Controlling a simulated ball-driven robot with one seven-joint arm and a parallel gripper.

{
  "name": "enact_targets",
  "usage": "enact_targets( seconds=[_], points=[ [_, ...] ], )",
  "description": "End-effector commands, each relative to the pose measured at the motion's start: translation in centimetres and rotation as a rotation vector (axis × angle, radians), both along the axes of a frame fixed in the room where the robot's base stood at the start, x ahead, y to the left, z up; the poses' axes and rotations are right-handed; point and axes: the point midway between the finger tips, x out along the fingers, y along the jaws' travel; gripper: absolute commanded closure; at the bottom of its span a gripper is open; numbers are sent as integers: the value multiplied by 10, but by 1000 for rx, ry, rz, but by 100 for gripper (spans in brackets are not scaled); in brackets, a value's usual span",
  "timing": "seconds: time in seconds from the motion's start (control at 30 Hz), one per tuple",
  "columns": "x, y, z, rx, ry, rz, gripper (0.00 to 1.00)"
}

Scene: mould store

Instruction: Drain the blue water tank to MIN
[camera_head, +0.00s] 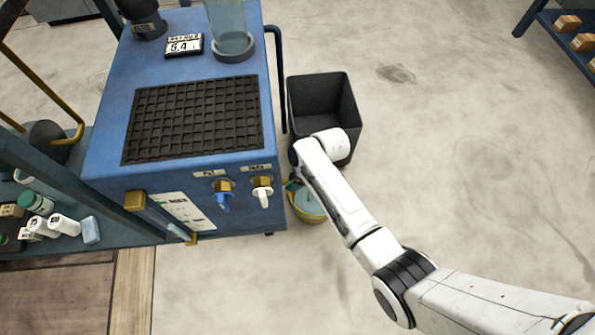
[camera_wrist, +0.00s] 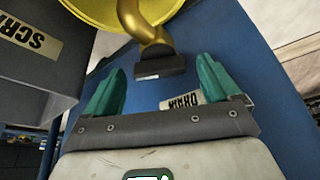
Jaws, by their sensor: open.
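In the head view a bluish clear cylinder (camera_head: 229,28) stands in a grey ring on a blue cabinet (camera_head: 110,130); its top is cut off and no MIN mark is readable. I cannot tell whether this cylinder or the cabinet is the tank. In the wrist view a brass spout (camera_wrist: 150,32) with a black lever (camera_wrist: 160,67) projects from the blue side, beside a label that seems to read DRAIN (camera_wrist: 182,99), upside down. My gripper (camera_wrist: 160,70) is open, its teal fingers on either side of the lever, apart from it. A yellow bucket (camera_head: 309,210) stands below, partly hidden by my arm.
A black bin (camera_head: 335,95), its label partly reading SCRA (camera_wrist: 30,38), stands close beside the cabinet. Bottles (camera_head: 62,223) stand at left.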

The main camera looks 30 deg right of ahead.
Motion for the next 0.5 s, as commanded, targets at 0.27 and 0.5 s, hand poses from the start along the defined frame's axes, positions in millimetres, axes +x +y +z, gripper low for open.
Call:
enact_targets(
  seconds=[0.27,0.5],
  points=[
    [-7,-8,31,0,-2,-2,11],
    [-20,-20,74,0,-1,-1,11]
  ],
)
